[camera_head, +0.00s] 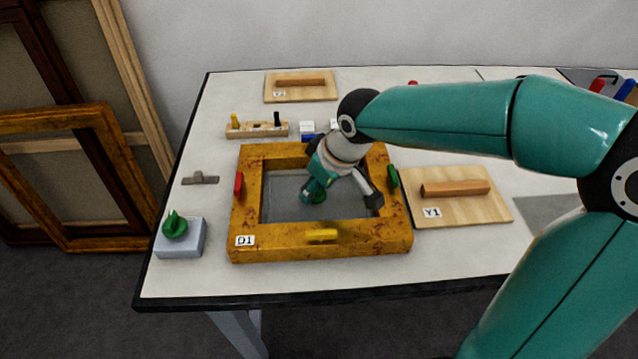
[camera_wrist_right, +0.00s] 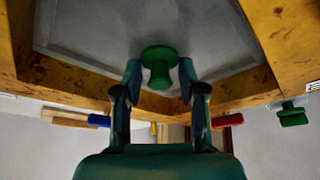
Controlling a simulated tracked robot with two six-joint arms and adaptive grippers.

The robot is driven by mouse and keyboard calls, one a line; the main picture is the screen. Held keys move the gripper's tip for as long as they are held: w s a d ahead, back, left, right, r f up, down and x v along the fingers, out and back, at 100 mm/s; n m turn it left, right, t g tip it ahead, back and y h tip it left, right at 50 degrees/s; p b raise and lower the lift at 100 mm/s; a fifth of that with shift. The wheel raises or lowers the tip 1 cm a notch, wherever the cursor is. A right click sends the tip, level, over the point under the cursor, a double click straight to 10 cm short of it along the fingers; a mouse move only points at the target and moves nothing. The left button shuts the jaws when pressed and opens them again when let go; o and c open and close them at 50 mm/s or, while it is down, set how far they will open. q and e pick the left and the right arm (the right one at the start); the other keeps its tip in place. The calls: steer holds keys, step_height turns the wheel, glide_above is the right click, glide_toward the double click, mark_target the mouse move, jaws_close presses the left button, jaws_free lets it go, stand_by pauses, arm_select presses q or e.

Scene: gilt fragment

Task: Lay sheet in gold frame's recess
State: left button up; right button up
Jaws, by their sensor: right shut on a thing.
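The gold frame (camera_head: 248,213), labelled D1, lies flat on the table. A clear greyish sheet (camera_head: 280,208) with a green knob (camera_wrist_right: 159,60) shows inside the frame's opening. My right gripper (camera_head: 319,182) reaches down over the opening. In the right wrist view its fingers (camera_wrist_right: 160,82) are closed on the knob's stem. The sheet's edges look close to the frame's inner walls; I cannot tell whether it rests in the recess or hangs slightly above. The gripper hides part of the frame's far side. My left gripper is not in view.
Coloured tabs sit on the frame: red (camera_head: 238,184), green (camera_head: 393,177), yellow (camera_head: 322,236) and blue (camera_head: 308,137). A grey block (camera_head: 182,245) with a green piece stands left. Board Y1 (camera_head: 460,209) lies right. A peg rack (camera_head: 257,131) stands behind.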

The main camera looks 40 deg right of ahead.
steer(key=o, duration=1.2)
steer(key=shift+s+r, duration=0.1)
steer(key=shift+r, duration=0.4)
steer(key=p+v, duration=0.1)
steer(key=v, duration=1)
steer(key=shift+s+p, duration=0.1)
steer(key=shift+p, duration=0.2)
